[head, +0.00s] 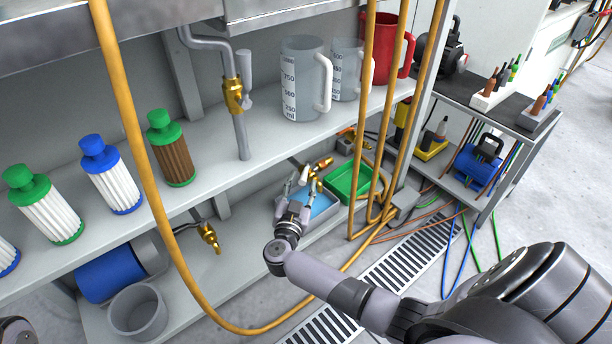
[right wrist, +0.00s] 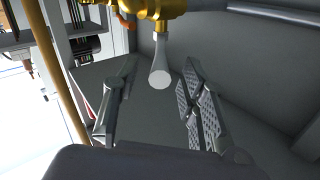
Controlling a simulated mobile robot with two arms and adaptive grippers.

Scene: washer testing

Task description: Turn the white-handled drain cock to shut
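The drain cock is a brass valve (head: 318,168) on a pipe under the lower shelf, partly hidden behind my right gripper (head: 294,197). In the right wrist view its brass body (right wrist: 148,7) is at the top edge. Its pale whitish handle (right wrist: 160,66) points down towards the camera. My right gripper (right wrist: 157,95) is open, with one finger on each side of the handle. A gap shows between the handle and both fingers, so nothing is held.
A blue tray (head: 320,207) and green tray (head: 343,184) lie by the right gripper. Yellow hoses (head: 358,130) hang just right of it. Other brass valves show above (head: 234,96) and to the left (head: 208,235). Jugs (head: 303,80) and filters stand on the shelf.

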